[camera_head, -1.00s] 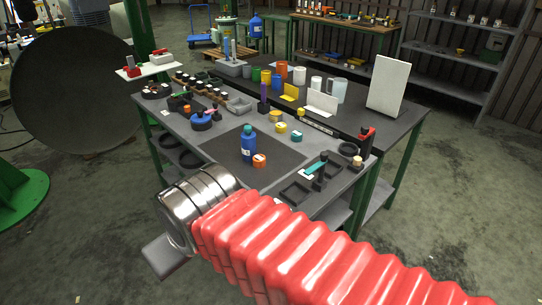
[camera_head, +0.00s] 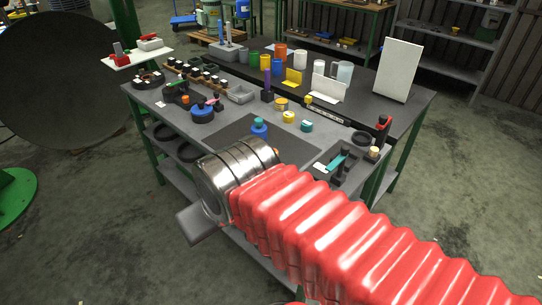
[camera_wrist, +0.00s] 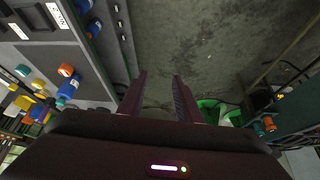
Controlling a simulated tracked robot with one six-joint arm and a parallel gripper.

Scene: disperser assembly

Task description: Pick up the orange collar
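The orange collar (camera_wrist: 66,70) is a small orange ring with a pale label, at the left of the wrist view beside a blue bottle (camera_wrist: 67,91). In the head view my arm hides the collar, while the bottle's upper part with its teal cap (camera_head: 259,127) shows on the dark mat. My gripper (camera_wrist: 158,78) has its two dark fingers spread with nothing between them. It points past the bench edge at the floor, with the collar well off to the left. I cannot make out the fingers in the head view.
The bench (camera_head: 165,110) holds a purple post (camera_head: 267,84), yellow (camera_head: 289,117) and teal (camera_head: 306,126) round parts, and a tray with a teal-topped tool (camera_head: 336,163). A red-and-black holder (camera_head: 383,128) stands at the right corner. Floor lies clear in front.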

